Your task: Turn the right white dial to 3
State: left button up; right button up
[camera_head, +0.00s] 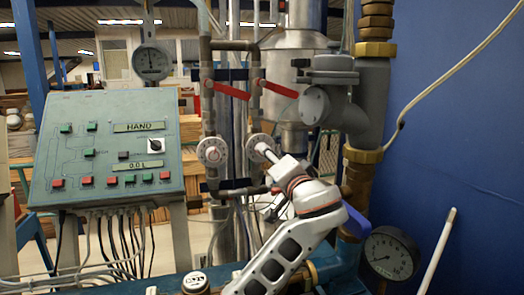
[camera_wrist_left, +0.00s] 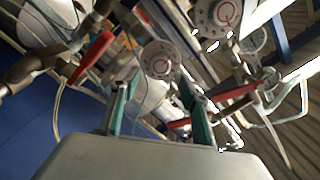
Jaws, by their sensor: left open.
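The right white dial (camera_head: 260,147) sits on the right vertical pipe, its lower right edge partly covered by my left gripper (camera_head: 272,156). The left white dial (camera_head: 212,152) is on the pipe beside it. In the left wrist view, the right dial (camera_wrist_left: 158,58) shows ahead, between and just beyond the two fingertips of my open left gripper (camera_wrist_left: 158,82). The left dial (camera_wrist_left: 216,14) is at the top of that view, outside the fingers. Whether a finger touches the right dial cannot be told. The dial numbers are too small to read. My right gripper is not in view.
Red lever handles (camera_head: 231,91) stick out above the dials. A green control panel (camera_head: 107,150) with buttons stands left. A grey valve body (camera_head: 342,100) and a black pressure gauge (camera_head: 391,255) are at right, before a blue wall (camera_head: 455,130).

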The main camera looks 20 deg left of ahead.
pick_arm(q)
jog(key=shift+w+a+r, duration=0.1)
jog(key=shift+w+a, duration=0.1)
jog(key=shift+w, duration=0.1)
jog(key=p+x, duration=0.1)
jog(key=x, duration=0.5)
jog(key=shift+w+a+p, duration=0.25)
jog(key=shift+p, duration=0.05)
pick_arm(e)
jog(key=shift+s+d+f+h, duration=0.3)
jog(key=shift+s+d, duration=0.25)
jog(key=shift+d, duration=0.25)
pick_arm(q)
jog(key=c, duration=1.1)
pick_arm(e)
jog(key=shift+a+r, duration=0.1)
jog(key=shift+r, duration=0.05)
